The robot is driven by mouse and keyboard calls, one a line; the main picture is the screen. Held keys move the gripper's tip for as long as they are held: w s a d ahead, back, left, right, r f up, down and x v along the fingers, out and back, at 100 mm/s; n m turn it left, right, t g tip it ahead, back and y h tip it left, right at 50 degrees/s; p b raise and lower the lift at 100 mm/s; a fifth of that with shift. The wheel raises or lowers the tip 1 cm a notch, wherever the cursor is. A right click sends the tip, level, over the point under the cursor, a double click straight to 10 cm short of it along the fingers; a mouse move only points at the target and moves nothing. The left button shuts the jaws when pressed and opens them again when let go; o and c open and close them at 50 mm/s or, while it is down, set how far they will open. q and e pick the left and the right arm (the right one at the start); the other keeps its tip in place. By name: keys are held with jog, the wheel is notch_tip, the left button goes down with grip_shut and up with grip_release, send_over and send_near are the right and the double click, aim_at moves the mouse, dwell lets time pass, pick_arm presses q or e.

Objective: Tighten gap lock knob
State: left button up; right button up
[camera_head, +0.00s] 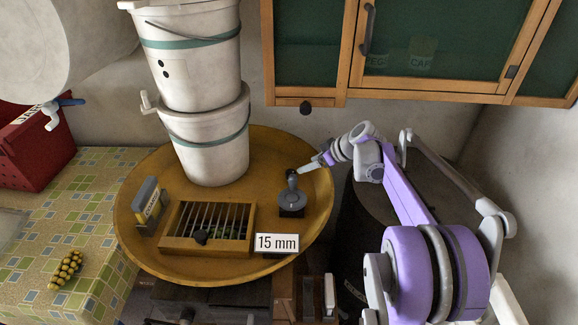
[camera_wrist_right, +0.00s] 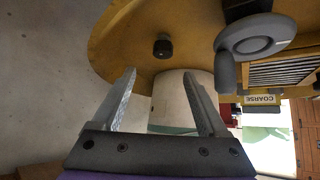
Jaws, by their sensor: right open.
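A small dark round knob (camera_head: 291,171) stands on the round yellow pan, just behind a grey crank (camera_head: 291,198) on a dark block. In the right wrist view the dark knob (camera_wrist_right: 162,47) is beyond my fingertips, roughly in line with the space between them. The grey crank (camera_wrist_right: 252,40) is to its right there. My right gripper (camera_head: 309,166) comes in from the right, close to the knob. In the wrist view its jaws (camera_wrist_right: 160,74) are apart with nothing between them. Another black knob (camera_head: 200,237) is on the front of the slatted wooden frame. My left gripper is out of view.
Two stacked white buckets (camera_head: 203,130) stand on the yellow pan (camera_head: 165,262), left of the crank. The slatted frame (camera_head: 222,206) and a "15 mm" sign (camera_head: 277,243) are in front. A wall cabinet (camera_head: 335,60) hangs above my right arm. A dark barrel (camera_head: 352,225) stands at right.

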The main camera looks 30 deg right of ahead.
aim_at(292, 172)
jog(key=x, duration=0.9)
jog(key=shift+a+f, duration=0.25)
jog(key=shift+f, duration=0.1)
grip_shut()
jog(key=shift+a+m+h, duration=0.1)
jog(key=shift+m+h, duration=0.4)
jog(key=shift+m, duration=0.2)
grip_release()
